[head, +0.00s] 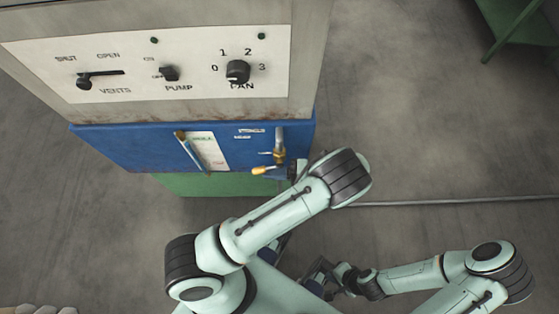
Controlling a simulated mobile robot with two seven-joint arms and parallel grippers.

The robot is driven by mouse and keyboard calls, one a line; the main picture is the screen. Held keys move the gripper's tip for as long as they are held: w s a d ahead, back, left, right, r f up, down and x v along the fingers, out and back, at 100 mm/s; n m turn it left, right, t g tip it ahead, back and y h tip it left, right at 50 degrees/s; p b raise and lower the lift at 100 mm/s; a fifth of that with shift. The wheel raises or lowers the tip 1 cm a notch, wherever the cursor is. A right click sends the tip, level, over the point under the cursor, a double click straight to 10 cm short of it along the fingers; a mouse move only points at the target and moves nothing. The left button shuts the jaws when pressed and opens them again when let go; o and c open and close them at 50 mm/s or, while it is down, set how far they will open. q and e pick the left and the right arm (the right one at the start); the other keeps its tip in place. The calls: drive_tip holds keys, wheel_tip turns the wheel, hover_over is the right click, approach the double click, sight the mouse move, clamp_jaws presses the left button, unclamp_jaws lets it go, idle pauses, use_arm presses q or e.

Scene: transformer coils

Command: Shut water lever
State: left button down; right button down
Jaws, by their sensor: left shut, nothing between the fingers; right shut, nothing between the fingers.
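A blue panel (125,147) on the cabinet front carries two lever-like fittings. A brass fitting with an upright handle (279,142) is at its right end, with a yellow-orange tip (262,171) below it. A slanted lever (191,150) with a brass-coloured top is further left, beside a white plate. The small labels are too blurred to tell which is the water lever. My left gripper (280,173) is shut and empty, close to the brass fitting and partly hidden by my arm; contact cannot be told. My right gripper (313,278) is shut and empty, low in the picture, away from the panel.
Above is a white control panel (120,55) with a vents slider (100,74), a pump knob (169,73) and a fan dial (238,71). A green base (205,185) is below. A thin pipe or cable (450,201) crosses the floor at right. Open floor lies right of the cabinet.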

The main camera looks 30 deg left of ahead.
use_arm(q)
drive_tip(key=shift+s+a+r+p, duration=0.5)
drive_tip(key=shift+a+r+p, duration=0.15)
drive_tip(key=shift+a+r, duration=0.05)
use_arm(e)
drive_tip(key=shift+s+r, duration=0.15)
drive_tip(key=shift+r, duration=0.4)
use_arm(q)
drive_tip(key=shift+s+a+r, duration=0.1)
use_arm(e)
drive_tip(key=shift+r, duration=0.1)
idle(1.0)
